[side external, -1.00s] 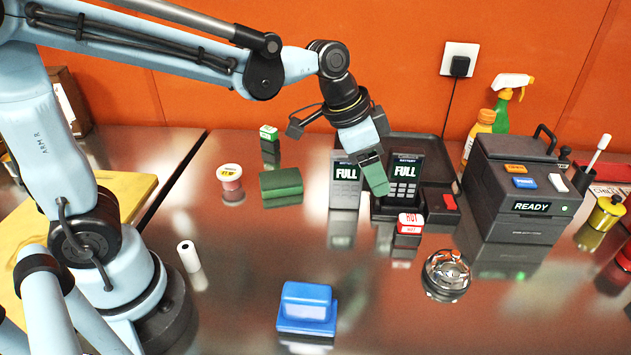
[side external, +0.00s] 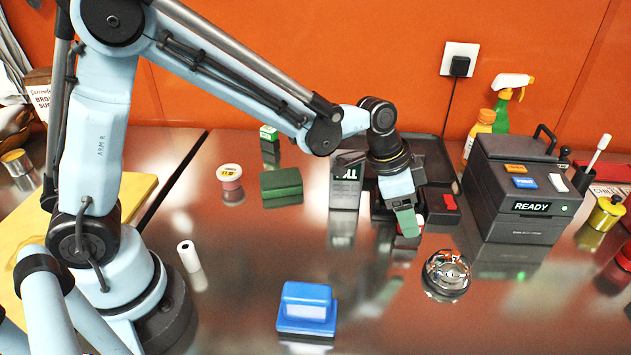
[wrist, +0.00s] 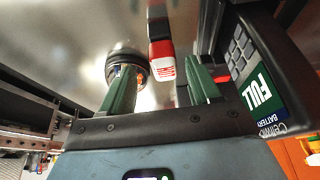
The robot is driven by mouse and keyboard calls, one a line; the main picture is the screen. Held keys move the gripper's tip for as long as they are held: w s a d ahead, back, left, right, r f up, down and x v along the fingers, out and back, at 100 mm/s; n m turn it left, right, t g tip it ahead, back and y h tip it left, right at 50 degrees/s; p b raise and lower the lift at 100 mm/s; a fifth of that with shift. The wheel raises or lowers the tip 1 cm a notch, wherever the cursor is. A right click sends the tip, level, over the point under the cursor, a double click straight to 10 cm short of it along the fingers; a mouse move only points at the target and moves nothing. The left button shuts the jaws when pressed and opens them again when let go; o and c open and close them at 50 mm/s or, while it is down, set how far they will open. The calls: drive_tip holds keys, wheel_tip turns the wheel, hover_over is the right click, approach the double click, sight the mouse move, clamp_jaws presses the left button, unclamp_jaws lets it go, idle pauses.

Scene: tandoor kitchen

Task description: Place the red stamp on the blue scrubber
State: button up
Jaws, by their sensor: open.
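The red stamp (wrist: 161,50), red with a white labelled end, shows in the wrist view between my green fingertips, beyond them. In the side view my gripper (side external: 406,225) hides most of it, and a little red shows beside the finger. My gripper points down over the stamp with its fingers (wrist: 160,82) apart and nothing held. I cannot tell whether the fingers touch it. The blue scrubber (side external: 306,308), a block with a raised handle, sits on the steel counter at the front centre, left of and nearer than my gripper.
A green block (side external: 281,183) and a white roll (side external: 188,256) stand left. The counter between the stamp and the scrubber is clear.

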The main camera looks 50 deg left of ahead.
drive_tip(key=shift+w+x, duration=0.2)
drive_tip(key=shift+x, duration=2.35)
drive_tip(key=shift+a, duration=0.1)
drive_tip(key=shift+r, duration=0.1)
clamp_jaws()
